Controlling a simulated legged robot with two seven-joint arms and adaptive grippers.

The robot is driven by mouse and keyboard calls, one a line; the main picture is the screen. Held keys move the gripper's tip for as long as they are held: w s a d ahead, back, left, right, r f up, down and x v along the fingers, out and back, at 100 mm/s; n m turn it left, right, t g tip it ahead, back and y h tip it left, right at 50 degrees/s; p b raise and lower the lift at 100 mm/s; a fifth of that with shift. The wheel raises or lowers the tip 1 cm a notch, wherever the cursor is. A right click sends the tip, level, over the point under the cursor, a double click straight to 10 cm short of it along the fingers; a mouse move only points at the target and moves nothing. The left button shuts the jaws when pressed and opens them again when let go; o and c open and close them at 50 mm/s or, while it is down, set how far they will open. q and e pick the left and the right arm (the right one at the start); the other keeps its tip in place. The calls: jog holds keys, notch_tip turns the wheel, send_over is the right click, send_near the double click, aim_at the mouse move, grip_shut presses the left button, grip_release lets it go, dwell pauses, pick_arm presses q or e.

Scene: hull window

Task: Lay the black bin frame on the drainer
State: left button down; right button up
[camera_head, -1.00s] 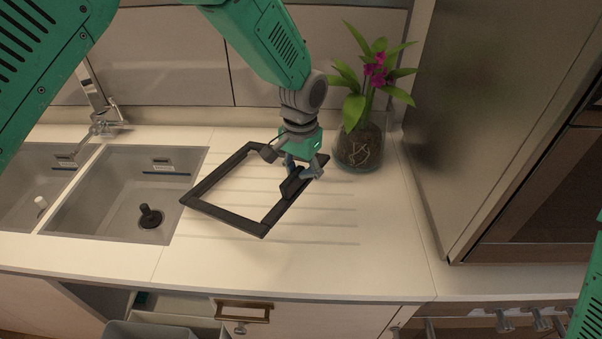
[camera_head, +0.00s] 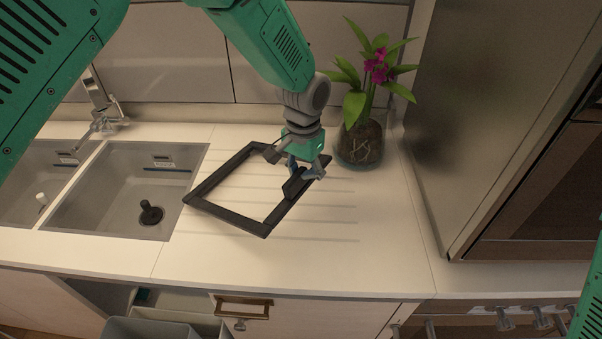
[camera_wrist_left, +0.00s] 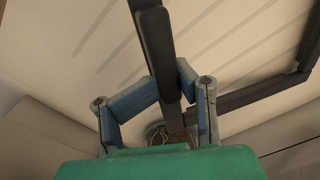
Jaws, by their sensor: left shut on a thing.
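The black bin frame (camera_head: 225,217) is an open rectangle over the grooved drainer (camera_head: 330,224) to the right of the sink in the head view. My left gripper (camera_head: 303,176) is shut on the frame's right side bar. In the left wrist view the bar (camera_wrist_left: 155,45) runs between the two fingers (camera_wrist_left: 160,104). Whether the frame touches the drainer or hangs just above it, I cannot tell. My right gripper is out of view; only a green part of my arm shows at the right edge.
A glass vase with a purple orchid (camera_head: 361,142) stands close behind and right of my left gripper. The sink basin (camera_head: 118,190) with a black plug is left of the frame. A tall cabinet (camera_head: 500,110) bounds the right. An open drawer is below the counter's front edge.

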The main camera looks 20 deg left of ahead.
pick_arm(q)
jog(key=shift+d, duration=0.4)
jog(key=shift+a+f, duration=0.25)
jog(key=shift+a, duration=0.15)
jog(key=shift+d, duration=0.15)
jog(key=c, duration=0.9)
grip_release()
jog(key=shift+d+r, duration=0.1)
jog(key=shift+d, duration=0.35)
jog(key=shift+a, duration=0.35)
jog(key=shift+a+r, duration=0.1)
jog(key=shift+r, duration=0.15)
jog(key=r+p, duration=0.1)
jog(key=d+r+p, duration=0.1)
jog(key=r+p, duration=0.1)
jog(key=shift+d, duration=0.1)
jog(key=shift+r+p, duration=0.3)
jog(key=shift+r, duration=0.1)
jog(key=shift+a+r, duration=0.5)
jog(key=shift+r, duration=0.35)
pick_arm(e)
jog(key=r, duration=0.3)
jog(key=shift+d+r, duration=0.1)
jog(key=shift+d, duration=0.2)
